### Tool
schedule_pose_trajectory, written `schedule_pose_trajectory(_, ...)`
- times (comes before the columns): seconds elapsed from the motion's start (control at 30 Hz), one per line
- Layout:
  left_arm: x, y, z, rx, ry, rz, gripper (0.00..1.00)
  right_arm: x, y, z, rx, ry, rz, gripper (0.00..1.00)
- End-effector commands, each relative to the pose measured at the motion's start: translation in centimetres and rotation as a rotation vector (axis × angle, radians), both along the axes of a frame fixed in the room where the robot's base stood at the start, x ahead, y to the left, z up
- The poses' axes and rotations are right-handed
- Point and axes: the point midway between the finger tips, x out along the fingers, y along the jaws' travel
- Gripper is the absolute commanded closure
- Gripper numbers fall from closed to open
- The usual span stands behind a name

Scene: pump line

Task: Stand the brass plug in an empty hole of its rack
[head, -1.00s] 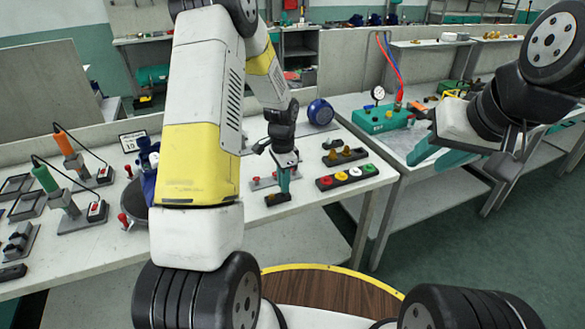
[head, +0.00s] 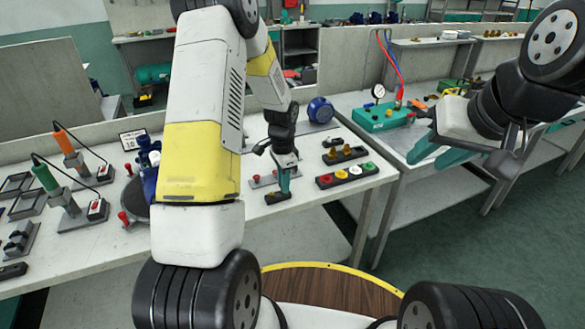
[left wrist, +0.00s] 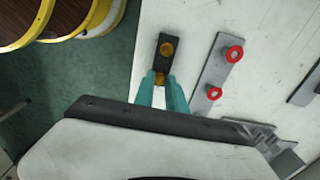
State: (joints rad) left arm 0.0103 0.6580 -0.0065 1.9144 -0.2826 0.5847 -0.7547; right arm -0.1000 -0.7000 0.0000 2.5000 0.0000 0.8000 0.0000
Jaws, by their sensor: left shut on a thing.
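My left gripper (head: 284,187) points down at the front edge of the bench, its teal fingers shut on a brass plug (left wrist: 159,78). In the left wrist view, the plug shows between the fingertips, over the near end of a small black rack (left wrist: 163,62). Another brass piece (left wrist: 167,48) stands at the rack's far end. The same rack (head: 278,198) shows below the fingers in the head view. The fingers hide the plug's lower end, so I cannot tell whether it is in a hole. My right gripper (head: 434,152) is open and empty, away to the right.
A black block with brass pieces (head: 344,155) and a strip of coloured buttons (head: 346,175) stand to the right of my left gripper. A grey plate with red knobs (left wrist: 215,75) lies beside the rack. A teal box with a gauge (head: 383,117) stands on the right bench.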

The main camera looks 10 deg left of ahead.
Motion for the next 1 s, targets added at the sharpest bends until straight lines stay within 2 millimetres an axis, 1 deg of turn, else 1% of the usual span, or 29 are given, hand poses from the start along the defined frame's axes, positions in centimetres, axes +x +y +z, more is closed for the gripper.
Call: schedule_pose_trajectory(1.0,0.02,0.00,-0.93,0.000,-0.001,0.000,1.00,0.00,0.00,0.00,0.000,0.000,0.000,0.64)
